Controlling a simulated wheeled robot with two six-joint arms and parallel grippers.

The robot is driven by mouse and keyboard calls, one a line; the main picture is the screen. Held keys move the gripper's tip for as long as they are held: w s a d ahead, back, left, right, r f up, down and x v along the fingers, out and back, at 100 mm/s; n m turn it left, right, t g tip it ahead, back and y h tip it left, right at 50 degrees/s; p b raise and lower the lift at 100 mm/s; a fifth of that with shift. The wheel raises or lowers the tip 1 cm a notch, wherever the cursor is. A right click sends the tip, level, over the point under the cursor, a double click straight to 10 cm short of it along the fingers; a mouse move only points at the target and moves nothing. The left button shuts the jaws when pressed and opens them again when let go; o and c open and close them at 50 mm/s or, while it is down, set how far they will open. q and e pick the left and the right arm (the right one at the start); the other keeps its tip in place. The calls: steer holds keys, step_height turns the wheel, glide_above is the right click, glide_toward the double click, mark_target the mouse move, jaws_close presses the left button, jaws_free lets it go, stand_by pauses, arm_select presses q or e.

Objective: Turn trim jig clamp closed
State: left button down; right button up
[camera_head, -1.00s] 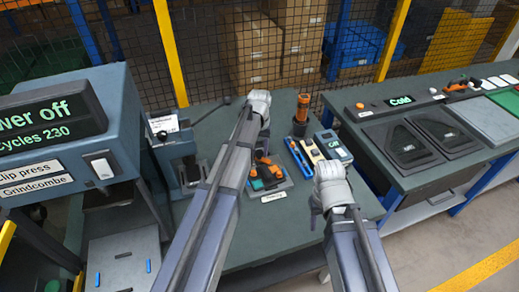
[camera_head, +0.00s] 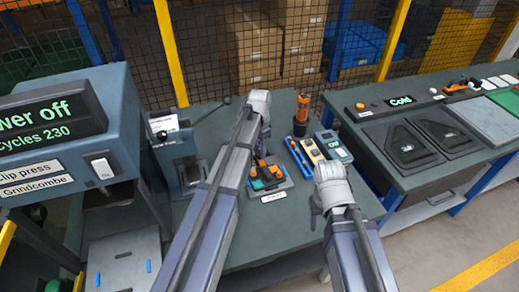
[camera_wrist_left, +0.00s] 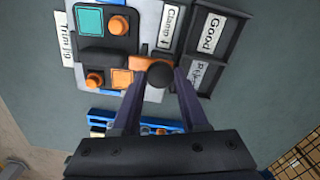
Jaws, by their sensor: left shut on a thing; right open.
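The trim jig (camera_wrist_left: 152,25) is a light plate with a teal square, orange knobs and a black block, beside a "Trim jig" label. It also shows in the head view (camera_head: 270,182), partly behind my left arm. Its clamp has an orange lever (camera_wrist_left: 166,58) ending in a black ball knob (camera_wrist_left: 160,75), beside a "Clamp 1" label. My left gripper (camera_wrist_left: 160,80) is shut on the clamp's knob end, with one finger on each side. In the head view its fingers are hidden behind the wrist. My right gripper (camera_head: 317,210) is open and empty, right of the jig.
Good and reject trays (camera_wrist_left: 205,55) adjoin the jig. A blue tool holder (camera_wrist_left: 105,118) is close to my left gripper. An orange-topped cylinder (camera_head: 301,115) and a small display device (camera_head: 333,146) stand behind. A grey press (camera_head: 180,155) is left. A second bench (camera_head: 440,135) is right.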

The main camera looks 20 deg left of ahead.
arm_select(q)
steer(key=shift+m, duration=0.3)
steer(key=shift+c, duration=2.2)
jaws_free()
steer(key=shift+r, duration=0.1)
arm_select(e)
steer(key=shift+r, duration=0.1)
arm_select(q)
step_height(320, 180, up, 8)
steer(key=p, duration=0.8)
arm_select(e)
step_height(320, 180, up, 8)
steer(key=shift+f, duration=0.2)
arm_select(q)
steer(key=shift+f, duration=0.2)
